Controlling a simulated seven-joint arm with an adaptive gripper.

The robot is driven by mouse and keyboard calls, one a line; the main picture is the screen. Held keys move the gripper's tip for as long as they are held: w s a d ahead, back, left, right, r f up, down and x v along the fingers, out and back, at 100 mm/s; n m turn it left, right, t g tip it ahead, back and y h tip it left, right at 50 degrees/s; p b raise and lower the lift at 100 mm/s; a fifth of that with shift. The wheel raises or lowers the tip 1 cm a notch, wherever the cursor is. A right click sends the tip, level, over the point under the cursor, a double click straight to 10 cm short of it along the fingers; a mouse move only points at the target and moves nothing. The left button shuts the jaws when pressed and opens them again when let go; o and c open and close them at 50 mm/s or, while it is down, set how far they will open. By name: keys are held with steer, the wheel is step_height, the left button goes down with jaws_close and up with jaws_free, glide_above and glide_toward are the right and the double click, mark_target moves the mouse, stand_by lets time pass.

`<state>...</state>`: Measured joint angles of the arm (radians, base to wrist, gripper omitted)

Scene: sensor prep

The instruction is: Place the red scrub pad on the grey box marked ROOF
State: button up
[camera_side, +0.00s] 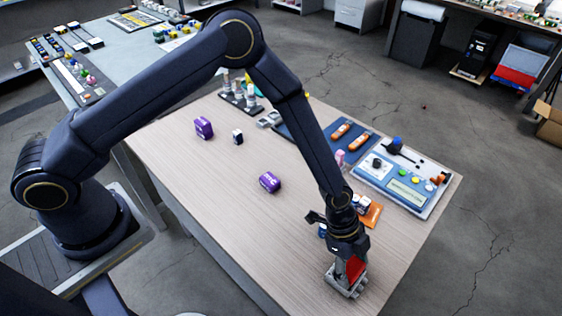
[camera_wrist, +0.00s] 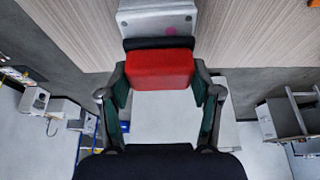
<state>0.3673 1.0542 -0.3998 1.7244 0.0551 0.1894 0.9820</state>
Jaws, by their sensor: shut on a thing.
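The red scrub pad (camera_wrist: 160,70) is held between the two fingers of my gripper (camera_wrist: 160,84) in the wrist view, with a dark layer along its far edge. It also shows as a red patch (camera_side: 355,268) beside my gripper (camera_side: 347,272) in the side view, near the table's front right edge. A light grey box (camera_wrist: 157,22) with a pink dot lies just beyond the pad in the wrist view. Grey surface (camera_side: 345,288) shows around the fingertips in the side view. No ROOF marking is readable. I cannot tell whether the pad touches the box.
Purple blocks (camera_side: 270,181) and a small dark-and-white block (camera_side: 238,137) stand on the wooden table (camera_side: 215,185). An orange item (camera_side: 371,213) lies close behind my wrist. A tray of parts (camera_side: 405,187) and a blue mat (camera_side: 325,132) lie further back. The table's middle is mostly clear.

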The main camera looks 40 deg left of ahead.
steer(key=shift+f, duration=0.15)
steer(key=o, duration=1.1)
steer(key=shift+o, duration=0.2)
steer(key=a+r+n+t+y, duration=0.2)
steer(key=a+r+n, duration=0.2)
steer(key=a+r, duration=0.8)
steer(key=a+r+n+t+y, duration=0.1)
steer(key=a+r+n, duration=0.2)
steer(key=a+r, duration=0.95)
steer(key=s+a+r+n+t+y, duration=0.1)
steer(key=s+a+r+n+t, duration=0.1)
steer(key=s+a+r+n, duration=0.8)
steer(key=s+n, duration=0.1)
steer(key=s, duration=0.3)
steer(key=shift+a+r+t+y, duration=0.25)
steer(key=shift+r+t+y, duration=0.05)
steer(key=shift+r, duration=0.05)
